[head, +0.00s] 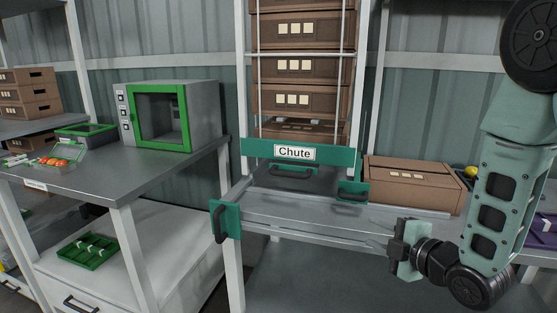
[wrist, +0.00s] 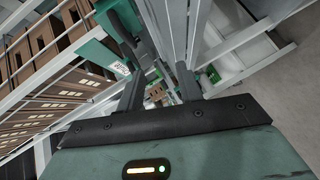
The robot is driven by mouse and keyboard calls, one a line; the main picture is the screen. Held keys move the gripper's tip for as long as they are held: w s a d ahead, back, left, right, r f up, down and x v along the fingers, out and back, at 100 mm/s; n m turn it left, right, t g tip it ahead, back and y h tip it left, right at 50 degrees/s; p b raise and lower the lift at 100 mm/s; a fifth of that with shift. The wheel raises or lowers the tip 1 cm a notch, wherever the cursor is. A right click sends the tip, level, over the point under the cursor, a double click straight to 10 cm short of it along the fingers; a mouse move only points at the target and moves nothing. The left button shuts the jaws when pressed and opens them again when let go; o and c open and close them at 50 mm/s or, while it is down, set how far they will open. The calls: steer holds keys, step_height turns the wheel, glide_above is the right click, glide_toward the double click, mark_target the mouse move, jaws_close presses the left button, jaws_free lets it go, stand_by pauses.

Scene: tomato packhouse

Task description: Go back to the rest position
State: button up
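My gripper (head: 388,240) is at the lower right of the head view, pointing left in front of the chute's lower shelf. In the wrist view my gripper (wrist: 161,72) has its two dark fingers apart, with nothing held between them. My arm folds down from the upper right of the head view. The chute (head: 252,153), with a green front and a "Chute" sign, stands behind and to the left of my gripper. It holds a stack of brown boxes (head: 304,70).
A brown carton (head: 412,184) sits behind my gripper. At left, a grey table (head: 95,184) bears a green-framed machine (head: 158,117) and a clear tray of tomatoes (head: 52,161). A green crate (head: 88,252) lies on the white surface below. A purple crate (head: 543,230) is at far right.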

steer(key=s+a+r+m+g+h, duration=0.1)
steer(key=s+a+m+g+h, duration=0.25)
steer(key=s, duration=0.65)
steer(key=s+a+r+m+g+h, duration=0.1)
steer(key=s+a+m+g, duration=0.1)
steer(key=s+m+g, duration=0.55)
steer(key=s+a+r+m+g+h, duration=0.1)
steer(key=s+a+g+h, duration=0.15)
steer(key=s, duration=0.95)
step_height(320, 180, up, 14)
steer(key=y+p, duration=0.1)
steer(key=p, duration=1.3)
steer(key=shift+w+a+m, duration=0.2)
steer(key=shift+w+m, duration=0.05)
steer(key=shift+m, duration=0.05)
